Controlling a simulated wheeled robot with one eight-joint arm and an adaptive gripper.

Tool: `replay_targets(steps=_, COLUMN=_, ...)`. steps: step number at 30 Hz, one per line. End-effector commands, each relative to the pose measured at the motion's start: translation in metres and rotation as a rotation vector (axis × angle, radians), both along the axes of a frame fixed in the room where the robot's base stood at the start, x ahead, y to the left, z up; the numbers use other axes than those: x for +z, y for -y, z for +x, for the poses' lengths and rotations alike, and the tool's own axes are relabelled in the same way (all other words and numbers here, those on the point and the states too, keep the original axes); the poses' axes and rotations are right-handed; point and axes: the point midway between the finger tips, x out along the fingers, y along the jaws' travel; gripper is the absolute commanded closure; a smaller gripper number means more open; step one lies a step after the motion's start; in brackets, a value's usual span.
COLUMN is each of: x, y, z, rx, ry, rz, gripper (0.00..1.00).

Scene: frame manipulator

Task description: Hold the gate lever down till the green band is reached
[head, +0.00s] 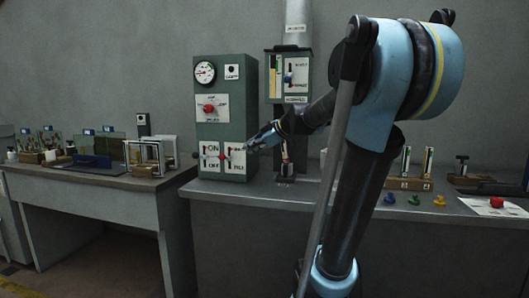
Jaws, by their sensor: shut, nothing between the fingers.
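A grey-green upright housing (289,62) at the back of the bench carries a white plate (298,76) with a small dark lever (288,79), likely the gate lever. Its lettering is too small to read surely. A narrow yellow and dark level strip (273,76) stands left of the plate; a green band cannot be made out on it. My gripper (252,142) is shut and empty. It points left, below the housing and in front of the lower right of a green cabinet (222,132); contact cannot be told.
The cabinet bears a round dial (205,73), a red knob (209,109) and a lower switch plate (213,157). Coloured pegs (414,199) and a red button (496,202) are on the bench at right. Glass-walled items (100,143) fill the left table.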

Motion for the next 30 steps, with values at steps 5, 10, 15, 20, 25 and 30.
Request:
replay_targets(steps=5, x=-0.046, y=0.011, z=-0.051, rx=-0.099, ry=-0.196, rz=-0.004, gripper=1.0)
replay_targets(steps=10, x=-0.107, y=0.033, z=-0.115, rx=-0.287, ry=-0.446, rz=-0.02, gripper=1.0)
replay_targets(steps=15, x=-0.168, y=0.063, z=-0.177, rx=-0.533, ry=-0.661, rz=-0.042, gripper=1.0)
replay_targets(steps=20, x=-0.222, y=0.097, z=-0.231, rx=-0.81, ry=-0.816, rz=-0.058, gripper=1.0)
replay_targets(steps=25, x=-0.266, y=0.129, z=-0.276, rx=-1.085, ry=-0.905, rz=-0.062, gripper=1.0)
replay_targets(steps=30, x=-0.29, y=0.149, z=-0.3, rx=-1.261, ry=-0.935, rz=-0.054, gripper=1.0)
